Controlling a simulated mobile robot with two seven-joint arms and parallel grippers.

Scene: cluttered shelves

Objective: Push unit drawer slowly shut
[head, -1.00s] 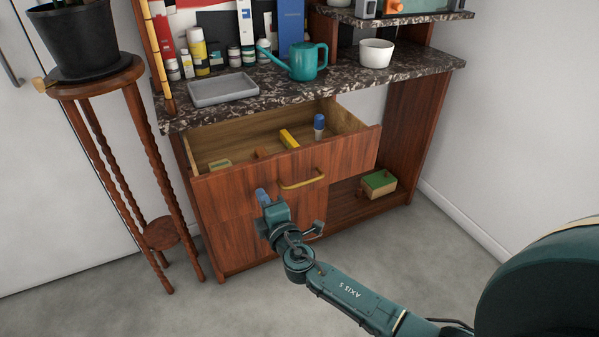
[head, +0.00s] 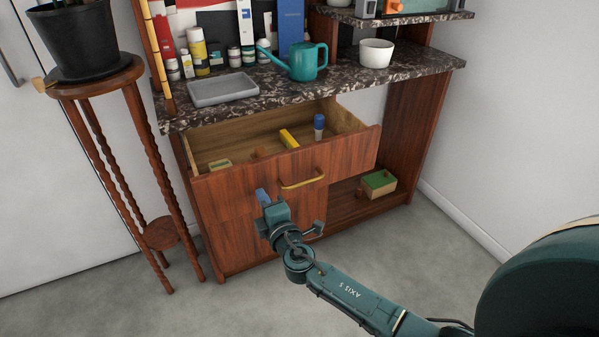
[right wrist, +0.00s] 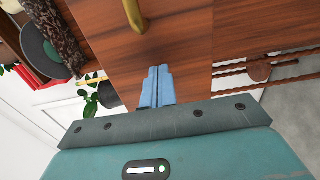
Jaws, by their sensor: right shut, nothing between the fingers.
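The wooden unit drawer (head: 345,157) is pulled out of the cabinet, with a brass handle (head: 302,179) on its front. Inside it lie a yellow block (head: 289,139), a blue-capped bottle (head: 319,127) and small wooden pieces. In the right wrist view the drawer front (right wrist: 185,35) and handle (right wrist: 134,14) are close ahead of the fingers. My right gripper (head: 263,196) is shut and empty, its blue fingertips at the lower drawer front, left of and below the handle. The fingers also show in the right wrist view (right wrist: 158,86). I cannot tell whether they touch the wood. My left gripper is out of view.
The stone countertop (head: 420,68) above holds a grey tray (head: 223,89), a teal watering can (head: 305,62), a white bowl (head: 376,53) and bottles. A plant stand (head: 145,115) stands left. A green-topped box (head: 379,183) sits on the lower shelf.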

